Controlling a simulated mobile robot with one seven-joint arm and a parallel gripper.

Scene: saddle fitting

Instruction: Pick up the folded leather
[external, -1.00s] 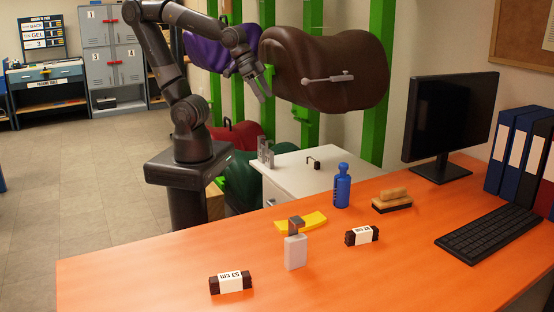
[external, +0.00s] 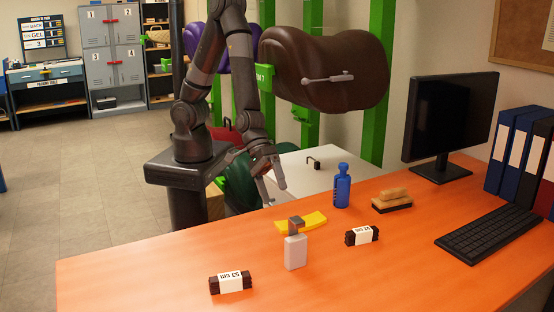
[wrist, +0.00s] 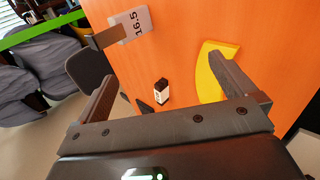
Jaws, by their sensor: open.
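Two dark brown folded bundles with white paper bands lie on the orange desk. One (external: 215,287), marked 53 cm, is at the front left; the other (external: 353,239) is right of the middle. One banded dark bundle (wrist: 158,96) shows small between my fingers in the wrist view; I cannot tell which it is. My gripper (external: 274,193) is open and empty, pointing down near the desk's back left edge, apart from both bundles. Its two fingers also frame the wrist view (wrist: 165,72).
A yellow curved piece (external: 313,220) and a pale block with a grey top (external: 296,254) are on the orange desk (external: 150,265) near my gripper. A blue bottle (external: 342,188), brush (external: 392,200), keyboard (external: 490,233) and monitor (external: 450,115) stand right. The desk's left part is mostly clear.

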